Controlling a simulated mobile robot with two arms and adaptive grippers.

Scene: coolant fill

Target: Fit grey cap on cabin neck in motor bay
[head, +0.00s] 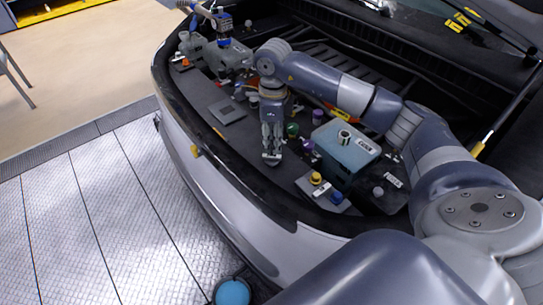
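In the head view my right gripper (271,157) points down over the front of the motor bay, left of a teal tank (340,152). Its fingers look close together; I cannot tell whether a cap is between them. The teal tank has an open-looking metallic neck (344,136) on top and a white label, too small to read surely. A small grey knob-like cap (378,191) sits right of the tank, near another label. I cannot be sure which neck is the cabin one. I cannot pick out my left gripper.
A green cap (292,130), purple cap (307,145), yellow cap (316,178) and blue cap (337,197) stand close around the tank. The car's front edge (230,182) borders the bay. A flat grey plate (227,111) lies to the left.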

